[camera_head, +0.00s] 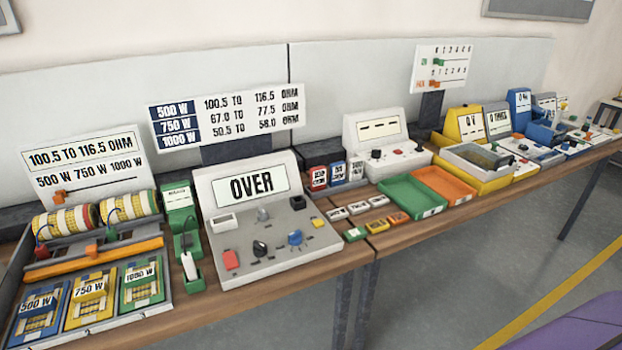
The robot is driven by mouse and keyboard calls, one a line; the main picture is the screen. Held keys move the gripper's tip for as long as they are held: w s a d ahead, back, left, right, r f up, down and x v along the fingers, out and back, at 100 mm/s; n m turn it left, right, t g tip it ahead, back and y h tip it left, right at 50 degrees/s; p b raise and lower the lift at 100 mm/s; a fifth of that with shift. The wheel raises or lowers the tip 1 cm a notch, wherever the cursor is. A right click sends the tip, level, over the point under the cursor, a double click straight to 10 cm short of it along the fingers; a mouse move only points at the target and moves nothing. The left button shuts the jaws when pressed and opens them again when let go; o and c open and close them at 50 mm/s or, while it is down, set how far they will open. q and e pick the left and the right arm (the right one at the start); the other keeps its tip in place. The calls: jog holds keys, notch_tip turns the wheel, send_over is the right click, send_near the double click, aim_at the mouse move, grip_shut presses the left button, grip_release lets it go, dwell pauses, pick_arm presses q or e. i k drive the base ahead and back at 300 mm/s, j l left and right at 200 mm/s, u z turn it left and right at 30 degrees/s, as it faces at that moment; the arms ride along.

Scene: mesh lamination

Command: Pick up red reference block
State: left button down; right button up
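A small upright red block (318,177) with a white label stands on the bench, just right of the grey console with the "OVER" display. The label on the red block is too small to read. Neither of my grippers shows in the head view.
Small white, green, yellow and orange pieces lie in front of the blocks. A green tray (412,196) and an orange tray (445,184) are to their right. A second console (385,140) stands behind. The long wooden bench (470,207) is crowded.

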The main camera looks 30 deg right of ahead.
aim_at(317, 174)
jog(key=i+z, duration=0.1)
jog(key=z, duration=0.65)
